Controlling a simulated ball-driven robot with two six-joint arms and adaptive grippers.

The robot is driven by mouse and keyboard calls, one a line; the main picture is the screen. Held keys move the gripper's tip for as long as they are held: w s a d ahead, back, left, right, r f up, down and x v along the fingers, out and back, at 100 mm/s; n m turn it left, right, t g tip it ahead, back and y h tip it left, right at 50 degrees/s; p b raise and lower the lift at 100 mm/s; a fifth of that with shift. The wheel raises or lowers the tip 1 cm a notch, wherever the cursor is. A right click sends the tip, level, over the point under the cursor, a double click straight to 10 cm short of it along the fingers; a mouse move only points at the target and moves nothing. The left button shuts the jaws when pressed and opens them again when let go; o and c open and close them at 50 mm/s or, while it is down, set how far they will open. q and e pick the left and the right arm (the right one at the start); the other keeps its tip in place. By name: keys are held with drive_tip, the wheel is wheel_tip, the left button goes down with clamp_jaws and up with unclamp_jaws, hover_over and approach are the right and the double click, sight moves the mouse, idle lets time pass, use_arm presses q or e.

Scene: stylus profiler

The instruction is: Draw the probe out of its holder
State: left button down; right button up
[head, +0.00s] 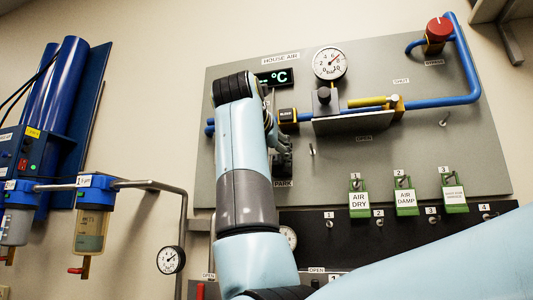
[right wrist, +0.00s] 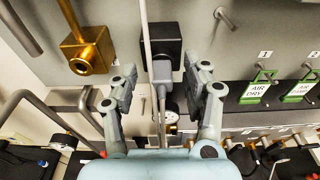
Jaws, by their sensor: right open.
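The probe (right wrist: 162,73) is a grey piece with a thin stem or cable, seen in the right wrist view at the black holder (right wrist: 166,34) on the panel. My right gripper (right wrist: 167,88) is open, with one finger on each side of the probe and visible gaps to both. In the head view the holder (head: 284,162) is a dark block above a label reading like "PARK", partly hidden by my right gripper (head: 274,130) and arm. I cannot tell how deep the probe sits. My left gripper is not in view.
A brass fitting (right wrist: 90,55) sticks out left of the holder. Green tags (head: 359,203) hang on the panel (head: 470,150) at right. A display reading °C (head: 273,78), a round gauge (head: 330,63) and blue pipe (head: 440,102) are higher up.

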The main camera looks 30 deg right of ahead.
drive_tip(key=shift+w+d, duration=0.2)
drive_tip(key=shift+d, duration=0.1)
drive_tip(key=shift+s, duration=0.1)
drive_tip(key=shift+c, duration=0.4)
clamp_jaws()
drive_tip(key=c, duration=0.5)
unclamp_jaws()
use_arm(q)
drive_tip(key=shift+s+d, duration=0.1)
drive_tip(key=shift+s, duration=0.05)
use_arm(e)
clamp_jaws()
